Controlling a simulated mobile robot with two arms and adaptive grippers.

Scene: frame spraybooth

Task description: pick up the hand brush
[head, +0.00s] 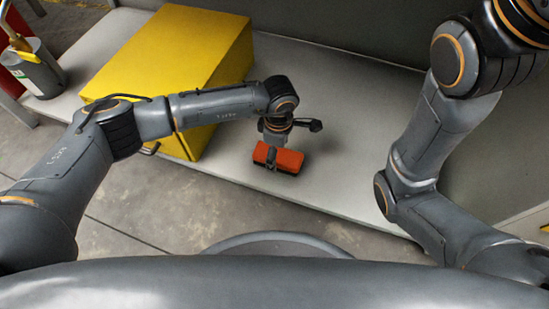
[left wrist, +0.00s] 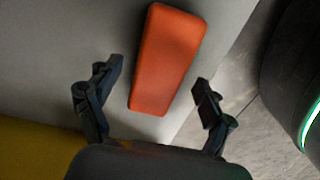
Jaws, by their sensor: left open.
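The hand brush, an orange block with dark lower edges (head: 288,161), lies on the light grey bench near its front edge. It also shows in the left wrist view as a long orange top (left wrist: 165,60), slanted between and ahead of the two fingers. My left gripper (head: 272,158) points down right over the brush in the head view. In the left wrist view my left gripper (left wrist: 151,94) is open, with one dark finger on each side of the brush and a gap to each. The bristles are hidden. My right arm shows at the right, but its gripper is out of view.
A yellow box (head: 205,45) stands on the bench (head: 345,110) left of and behind the brush. A grey canister (head: 38,70) stands at the far left end. The bench is clear to the right of the brush. Concrete floor (head: 180,205) lies in front.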

